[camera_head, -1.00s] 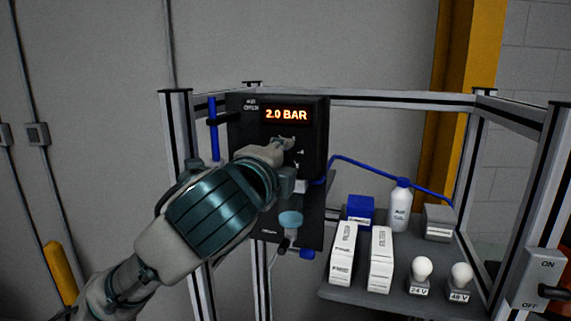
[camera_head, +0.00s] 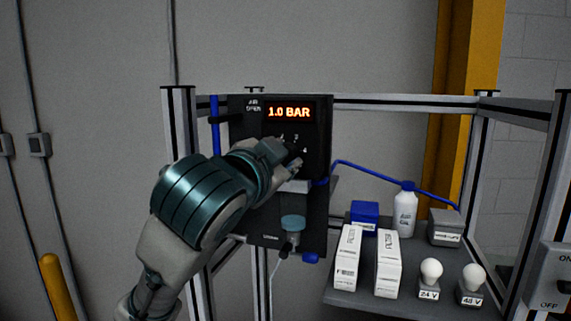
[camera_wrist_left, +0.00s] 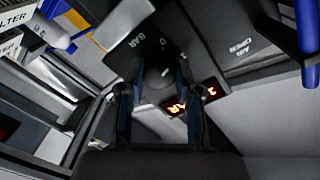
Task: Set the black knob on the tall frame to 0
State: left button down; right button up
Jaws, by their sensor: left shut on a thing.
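The black knob (camera_wrist_left: 157,82) shows in the left wrist view between the two fingers of my left gripper (camera_wrist_left: 155,88), on a dark panel with a printed 0 and "BAR" near it. My left gripper is shut on the knob. In the head view the gripper (camera_head: 292,158) covers most of the knob, below the display (camera_head: 289,112), which reads 1.0 BAR. The panel (camera_head: 246,130) is fixed on the tall frame (camera_head: 181,130). My right gripper is not in view.
A shelf (camera_head: 350,299) right of the panel holds white filter boxes (camera_head: 388,264), a blue box (camera_head: 364,214), a white bottle (camera_head: 404,212) and two bulbs (camera_head: 431,272). A blue hose (camera_head: 375,171) runs above it. A teal-capped part (camera_head: 292,223) sits below my gripper.

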pick_arm(q)
jog(key=n, duration=0.1)
jog(key=n+b, duration=0.1)
jog(key=n, duration=0.1)
jog(key=shift+d+f, duration=0.15)
jog(key=shift+f, duration=0.25)
jog(key=shift+n+b, duration=0.45)
jog(key=shift+n, duration=0.85)
jog(key=shift+r, duration=0.1)
jog(key=c, duration=0.8)
grip_release()
jog(key=shift+r, duration=0.1)
jog(key=v, duration=1.1)
jog(key=shift+s+a, duration=0.3)
jog(key=shift+s, duration=0.05)
jog(key=shift+d, duration=0.1)
